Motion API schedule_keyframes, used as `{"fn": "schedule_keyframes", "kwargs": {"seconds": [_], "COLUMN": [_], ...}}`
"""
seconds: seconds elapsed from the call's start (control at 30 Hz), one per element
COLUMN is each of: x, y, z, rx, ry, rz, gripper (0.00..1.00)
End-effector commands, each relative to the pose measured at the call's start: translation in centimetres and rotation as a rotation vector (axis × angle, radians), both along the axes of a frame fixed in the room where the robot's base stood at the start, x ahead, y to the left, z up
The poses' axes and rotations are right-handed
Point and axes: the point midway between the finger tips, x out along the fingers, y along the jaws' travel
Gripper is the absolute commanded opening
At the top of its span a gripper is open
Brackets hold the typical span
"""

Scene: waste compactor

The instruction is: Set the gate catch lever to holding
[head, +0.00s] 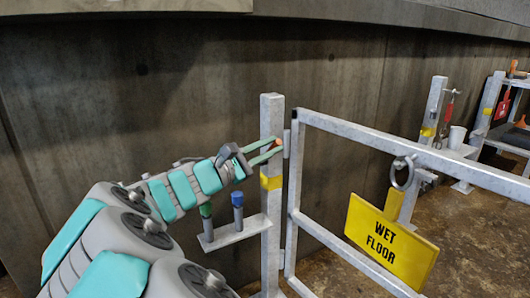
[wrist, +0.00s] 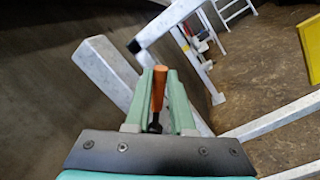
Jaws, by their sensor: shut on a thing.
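The gate catch lever shows an orange grip in the wrist view (wrist: 158,88), with a dark lower end. My gripper (wrist: 158,92) has its green fingers closed on both sides of this grip. In the head view my gripper (head: 265,151) reaches from the left to the top part of the pale metal gate post (head: 270,222), and only a small orange bit of the lever (head: 277,143) shows at the fingertips. The gate (head: 330,123) stands just right of the post. The lever's pivot and any position marks are hidden.
A small shelf on the post holds a green-topped tool (head: 206,211) and a blue-topped tool (head: 238,199), below my gripper. A yellow WET FLOOR sign (head: 390,243) hangs on the gate. A concrete wall (head: 150,70) stands close behind. A second post (head: 433,108) and a rack stand at right.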

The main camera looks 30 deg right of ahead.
Motion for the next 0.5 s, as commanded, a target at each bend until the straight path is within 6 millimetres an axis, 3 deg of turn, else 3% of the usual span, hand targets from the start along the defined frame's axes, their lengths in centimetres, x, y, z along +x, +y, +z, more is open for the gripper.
{"fn": "schedule_keyframes", "kwargs": {"seconds": [0.1, 0.5], "x": [-0.6, -1.3], "y": [-0.1, -0.1], "z": [-1.1, -2.3], "rx": [0.000, 0.008], "ry": [-0.083, -0.239], "rz": [-0.003, -0.003], "gripper": [0.00, 0.00]}}
